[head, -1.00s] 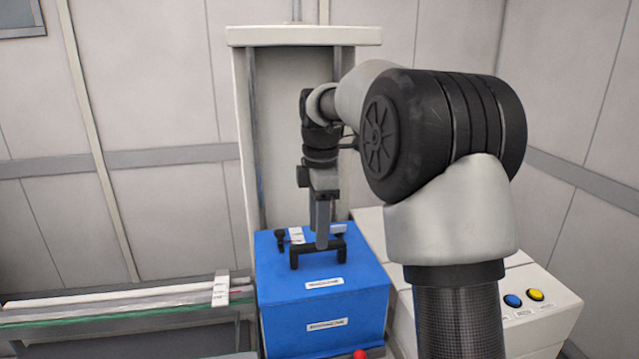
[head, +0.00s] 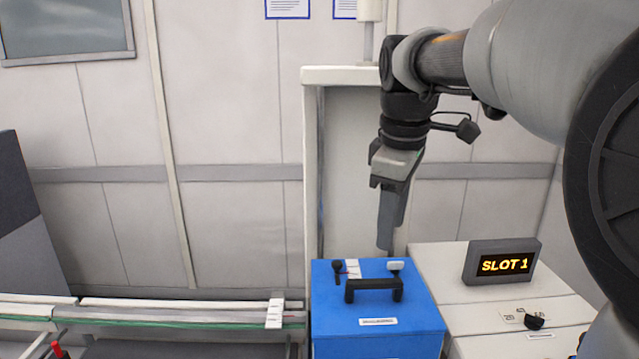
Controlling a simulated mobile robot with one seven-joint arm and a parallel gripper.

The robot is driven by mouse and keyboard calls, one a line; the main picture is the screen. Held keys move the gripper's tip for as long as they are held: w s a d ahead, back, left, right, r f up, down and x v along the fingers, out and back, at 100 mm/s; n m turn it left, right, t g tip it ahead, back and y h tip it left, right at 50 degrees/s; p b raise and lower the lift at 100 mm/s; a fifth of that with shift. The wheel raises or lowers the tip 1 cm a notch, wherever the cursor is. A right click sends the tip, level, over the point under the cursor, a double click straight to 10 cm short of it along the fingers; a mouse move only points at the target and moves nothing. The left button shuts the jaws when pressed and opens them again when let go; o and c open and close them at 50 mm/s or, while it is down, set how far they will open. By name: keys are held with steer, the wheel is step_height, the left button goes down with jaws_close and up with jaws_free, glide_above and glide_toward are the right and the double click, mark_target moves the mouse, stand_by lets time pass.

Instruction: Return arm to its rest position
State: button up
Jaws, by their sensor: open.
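My gripper (head: 388,235) hangs from my arm at the right of the head view, fingers pointing down. It is open and empty. Its fingertips show just above the far edge of a blue box (head: 375,338). The box has a black handle (head: 374,284) on its top, and the gripper is apart from that handle. One finger largely hides the other in this view.
A white cabinet with a "SLOT 1" display (head: 505,264) and a black knob (head: 534,321) stands right of the box. A rail with a green strip (head: 150,318) runs at the left. A pale upright frame (head: 313,180) stands behind the box.

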steer(key=s+f+m+t+p, duration=0.1)
steer(key=s+f+m, duration=0.2)
steer(key=s+m, duration=0.3)
steer(key=s+f+m+t+p, duration=0.1)
steer(key=s+m, duration=0.5)
steer(key=s, duration=0.6)
step_height(320, 180, down, 3)
steer(key=shift+s+d+r+t+p, duration=0.2)
steer(key=shift+s+t+p, duration=0.15)
steer(key=shift+t, duration=0.35)
steer(key=shift+c, duration=0.3)
